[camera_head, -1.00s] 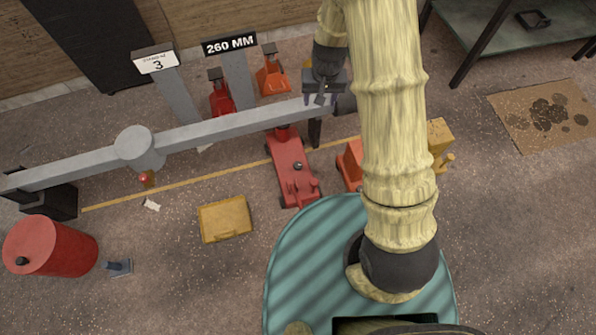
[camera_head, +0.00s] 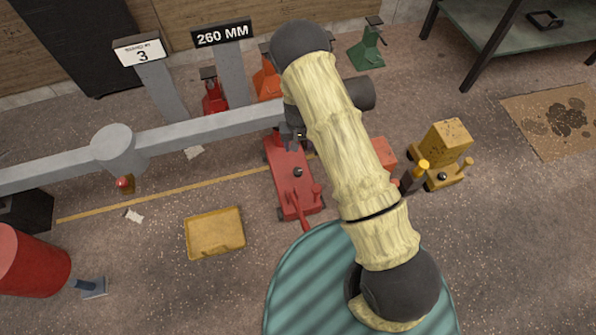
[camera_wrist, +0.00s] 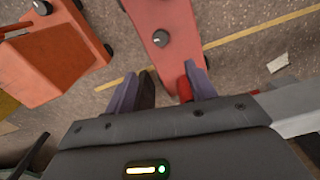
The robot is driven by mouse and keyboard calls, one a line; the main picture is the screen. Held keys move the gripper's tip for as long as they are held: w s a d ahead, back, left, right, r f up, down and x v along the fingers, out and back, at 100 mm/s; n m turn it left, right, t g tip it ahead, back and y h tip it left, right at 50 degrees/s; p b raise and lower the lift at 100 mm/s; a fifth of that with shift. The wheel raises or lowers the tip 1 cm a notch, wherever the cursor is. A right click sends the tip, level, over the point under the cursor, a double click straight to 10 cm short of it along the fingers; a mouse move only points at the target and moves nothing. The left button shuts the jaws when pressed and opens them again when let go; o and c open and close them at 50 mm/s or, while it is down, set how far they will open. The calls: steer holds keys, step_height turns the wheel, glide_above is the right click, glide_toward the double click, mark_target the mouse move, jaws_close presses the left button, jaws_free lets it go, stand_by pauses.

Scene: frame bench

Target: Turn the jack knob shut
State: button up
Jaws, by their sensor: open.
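The long red floor jack (camera_head: 291,190) lies on the floor left of my arm. Its small dark round knob (camera_head: 298,171) shows on top; in the wrist view the knob (camera_wrist: 160,38) has a pale mark and lies beyond my fingertips. My gripper (camera_head: 296,135) is over the far end of this jack, near the grey beam. In the wrist view its fingers (camera_wrist: 160,78) are apart, with a red part of the jack (camera_wrist: 184,89) showing beside the right finger. They are not around the knob. My arm hides part of the neighbouring orange jack.
A grey beam (camera_head: 190,134) crosses close to my gripper. An orange jack (camera_wrist: 58,60) with its own knob (camera_wrist: 41,8) and a yellow jack (camera_head: 443,150) stand to one side. A yellow tray (camera_head: 215,233) and red drum (camera_head: 30,262) lie left. Signs read "3" and "260 MM".

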mark_target(298, 171)
step_height(298, 171, down, 17)
steer(key=b, duration=0.8)
steer(key=shift+f, duration=0.2)
steer(key=c, duration=1)
